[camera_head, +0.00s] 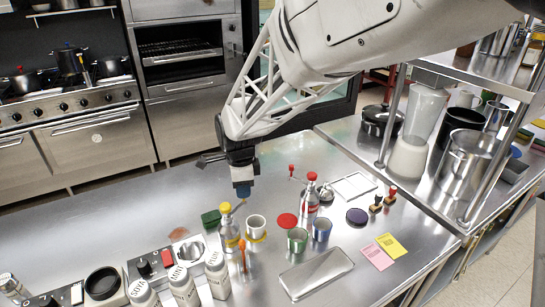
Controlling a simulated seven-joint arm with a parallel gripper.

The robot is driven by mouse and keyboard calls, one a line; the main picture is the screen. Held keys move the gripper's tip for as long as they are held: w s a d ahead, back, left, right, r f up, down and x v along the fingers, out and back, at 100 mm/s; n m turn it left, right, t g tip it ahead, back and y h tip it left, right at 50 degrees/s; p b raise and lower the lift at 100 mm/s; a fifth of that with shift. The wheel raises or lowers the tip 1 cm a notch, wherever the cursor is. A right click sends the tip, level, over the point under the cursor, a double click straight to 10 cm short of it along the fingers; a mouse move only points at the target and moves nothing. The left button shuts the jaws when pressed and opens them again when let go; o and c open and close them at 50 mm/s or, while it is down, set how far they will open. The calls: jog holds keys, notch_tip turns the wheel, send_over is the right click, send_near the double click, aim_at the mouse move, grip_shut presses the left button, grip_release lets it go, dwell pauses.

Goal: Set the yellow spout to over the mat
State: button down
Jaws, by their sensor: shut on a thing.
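A bottle (229,235) with a pale label stands at the middle front of the steel counter. The yellow spout (228,209) is on its top and reaches right, toward my gripper. My gripper (242,192) points down just above the spout's right end, its blue tips close together and shut on the spout; the contact is small and partly hidden. A flat red round mat (287,220) lies to the right, bare, apart from the spout. A yellow mat (256,239) shows under a white cup (256,225). Which mat is meant, I cannot tell.
A red-topped bottle (309,203) stands right of the red mat, with green (297,239) and blue (321,229) cups before it. An orange-topped stick (242,245) stands close right of the spout bottle. White bottles (183,287) stand in front. The counter behind my gripper is clear.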

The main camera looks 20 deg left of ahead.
jog(key=shift+s+d+m, duration=0.3)
jog(key=shift+d+m, duration=0.2)
jog(key=shift+m, duration=0.45)
jog(key=shift+s+d+m, duration=0.25)
jog(key=shift+d+m, duration=0.25)
jog(key=shift+m, duration=0.4)
jog(key=shift+s+d+m, duration=0.3)
jog(key=shift+d+m, duration=0.2)
jog(key=shift+m, duration=0.45)
jog(key=c, duration=1.1)
grip_release()
jog(key=shift+o, duration=0.2)
jog(key=shift+r, duration=0.1)
notch_tip(320, 180, up, 8)
jog(key=shift+f, duration=0.2)
